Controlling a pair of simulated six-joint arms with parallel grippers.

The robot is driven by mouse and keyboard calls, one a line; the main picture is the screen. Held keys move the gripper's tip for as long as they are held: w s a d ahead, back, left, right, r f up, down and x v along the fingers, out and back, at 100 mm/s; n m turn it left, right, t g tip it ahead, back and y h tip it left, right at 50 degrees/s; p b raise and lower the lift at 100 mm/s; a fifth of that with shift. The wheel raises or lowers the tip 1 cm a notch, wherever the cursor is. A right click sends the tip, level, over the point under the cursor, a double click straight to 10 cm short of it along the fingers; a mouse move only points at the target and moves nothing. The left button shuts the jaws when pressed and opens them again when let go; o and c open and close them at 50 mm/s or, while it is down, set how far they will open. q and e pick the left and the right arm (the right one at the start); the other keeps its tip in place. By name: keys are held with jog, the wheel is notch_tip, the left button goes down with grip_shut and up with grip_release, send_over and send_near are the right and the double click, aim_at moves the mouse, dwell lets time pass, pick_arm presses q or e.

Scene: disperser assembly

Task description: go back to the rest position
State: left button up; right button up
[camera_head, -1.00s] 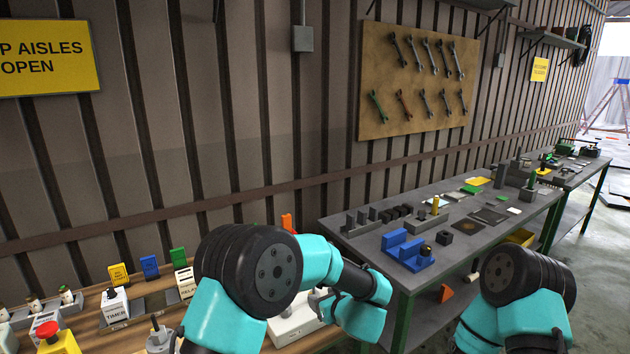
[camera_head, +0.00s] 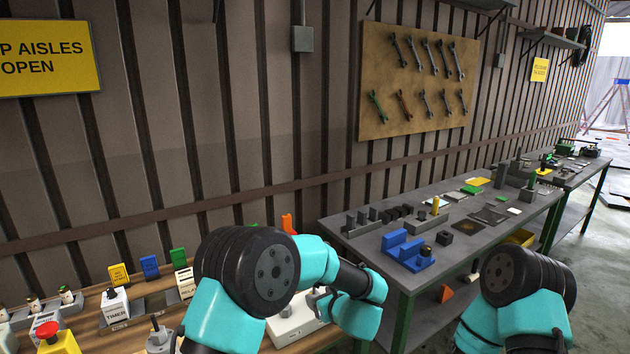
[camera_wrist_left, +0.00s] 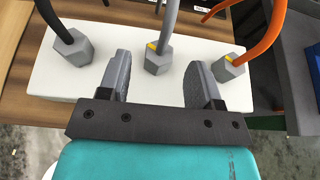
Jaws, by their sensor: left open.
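My left arm comes in low in the head view. Its gripper (camera_head: 318,298) is partly hidden by my own wrist, over a white block (camera_head: 292,326). In the left wrist view the left gripper (camera_wrist_left: 158,75) is open, its two grey fingers apart. The white block (camera_wrist_left: 65,85) lies beyond and under them. It carries three grey hexagonal plugs with a black, a grey and an orange cable. The grey-cable plug (camera_wrist_left: 157,60) shows between the fingers, with gaps on both sides. My right arm shows at the lower right; its gripper is out of view.
The wooden bench holds a timer block (camera_head: 115,305), a red button on a yellow base (camera_head: 57,340), and yellow, blue and green tags. A grey table (camera_head: 350,240) to the right holds a blue fixture (camera_head: 407,250) and small parts. A ribbed wall stands behind.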

aim_at(315, 293)
pick_arm(q)
jog(key=v, duration=1.4)
jog(key=x, duration=1.7)
jog(key=shift+w+a+f, duration=0.15)
jog(key=shift+w+a, duration=0.05)
jog(key=shift+w+n+y, duration=0.2)
jog(key=shift+n+y, duration=0.1)
jog(key=n+g+y, duration=0.3)
jog(key=n, duration=0.1)
jog(key=shift+s+d, duration=0.1)
jog(key=shift+d, duration=0.05)
jog(key=shift+s+d+r+g, duration=0.15)
jog(key=shift+s+d+r, duration=0.15)
jog(key=shift+d, duration=0.15)
jog(key=shift+s+d+r+g, duration=0.15)
jog(key=shift+s+d+r, duration=0.05)
jog(key=shift+s+d, duration=0.2)
